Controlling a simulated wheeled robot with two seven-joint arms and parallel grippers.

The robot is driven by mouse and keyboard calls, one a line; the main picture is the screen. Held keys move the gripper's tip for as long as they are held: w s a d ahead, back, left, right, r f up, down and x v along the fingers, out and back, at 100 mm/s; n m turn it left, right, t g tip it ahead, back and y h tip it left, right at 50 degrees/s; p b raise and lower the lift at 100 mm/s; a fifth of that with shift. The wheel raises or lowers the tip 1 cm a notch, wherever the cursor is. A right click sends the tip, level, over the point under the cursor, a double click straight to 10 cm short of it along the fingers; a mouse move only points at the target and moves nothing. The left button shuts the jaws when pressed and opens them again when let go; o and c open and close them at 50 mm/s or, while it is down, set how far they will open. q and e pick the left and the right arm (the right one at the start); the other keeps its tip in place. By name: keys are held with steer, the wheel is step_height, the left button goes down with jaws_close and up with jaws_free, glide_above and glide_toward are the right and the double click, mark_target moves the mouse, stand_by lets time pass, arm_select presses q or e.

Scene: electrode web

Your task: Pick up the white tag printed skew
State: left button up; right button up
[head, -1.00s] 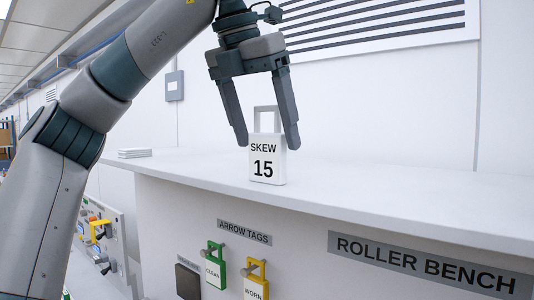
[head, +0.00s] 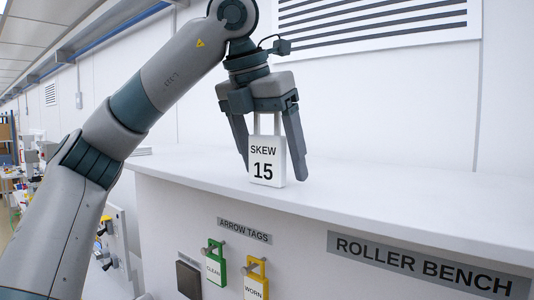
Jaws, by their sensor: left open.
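The white tag (head: 267,161) printed SKEW 15 stands upright on the white bench top in the head view, its grey loop handle upward. My left gripper (head: 272,175) points down from above with its fingers open, one on each side of the tag. The fingertips are low, near the bench top. The left finger overlaps the tag's left edge in the picture; I cannot tell whether either finger touches it. The upper part of the loop is hidden by the gripper's palm. My right gripper is not in view.
The bench top (head: 400,210) is clear to the right of the tag. Below its front edge hang a green CLEAN tag (head: 214,268) and a yellow WORN tag (head: 256,284) on pegs under the ARROW TAGS sign (head: 244,231). A white wall stands behind.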

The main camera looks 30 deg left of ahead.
mark_target(272, 137)
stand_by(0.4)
arm_select(q)
steer(key=c, duration=1.2)
steer(key=shift+r, duration=0.1)
steer(key=shift+r+b, duration=0.3)
steer(key=shift+r, duration=0.45)
step_height(272, 137, up, 2)
steer(key=shift+r, duration=0.1)
steer(key=shift+s+d+r+b, duration=0.6)
steer(key=shift+d+r, duration=0.6)
steer(key=shift+d, duration=0.65)
steer(key=shift+s+d+r+b, duration=0.6)
steer(key=shift+d+r, duration=0.55)
steer(key=shift+d, duration=0.75)
steer(key=shift+s+d+r+b, duration=0.55)
steer(key=shift+d+r, duration=0.65)
steer(key=shift+d, duration=0.65)
steer(key=shift+w, duration=0.1)
